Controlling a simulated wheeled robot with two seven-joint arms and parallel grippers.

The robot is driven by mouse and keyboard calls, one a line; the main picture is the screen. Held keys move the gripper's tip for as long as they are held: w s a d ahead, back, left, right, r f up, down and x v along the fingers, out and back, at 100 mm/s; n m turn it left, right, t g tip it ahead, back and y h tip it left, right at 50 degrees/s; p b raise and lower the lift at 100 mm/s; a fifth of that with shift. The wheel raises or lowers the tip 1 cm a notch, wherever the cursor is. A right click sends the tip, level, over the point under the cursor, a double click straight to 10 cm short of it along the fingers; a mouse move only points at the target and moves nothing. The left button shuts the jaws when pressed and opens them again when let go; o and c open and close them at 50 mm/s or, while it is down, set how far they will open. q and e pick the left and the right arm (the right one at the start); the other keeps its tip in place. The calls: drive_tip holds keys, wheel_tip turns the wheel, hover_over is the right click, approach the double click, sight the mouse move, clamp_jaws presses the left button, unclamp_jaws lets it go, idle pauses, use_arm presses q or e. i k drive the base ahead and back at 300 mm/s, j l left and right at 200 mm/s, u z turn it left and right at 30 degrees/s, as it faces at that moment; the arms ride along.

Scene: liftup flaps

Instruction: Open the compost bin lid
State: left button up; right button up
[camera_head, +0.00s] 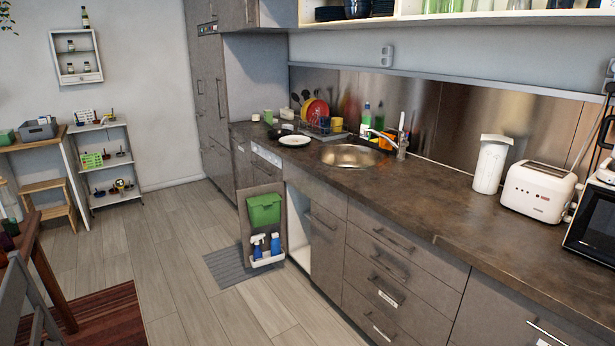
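A green compost bin (264,214) hangs on the inner side of an open cabinet door (246,224) below the counter. Its green lid (263,199) appears to be down on the bin. Two blue spray bottles (266,245) stand in a white door rack (268,261) under the bin. Neither of my grippers is in view.
The dark countertop (400,195) with sink (350,156), white canister (491,164) and toaster (539,191) runs along the right. A grey mat (226,268) lies on the floor by the open door. A table edge and chair are at lower left. The wooden floor between is clear.

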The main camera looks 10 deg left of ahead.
sight(267, 199)
drive_tip(key=i+j+u, duration=0.15)
drive_tip(key=i+u, duration=0.25)
drive_tip(key=i, duration=0.15)
drive_tip(key=i+u, duration=0.45)
drive_tip(key=i, duration=0.15)
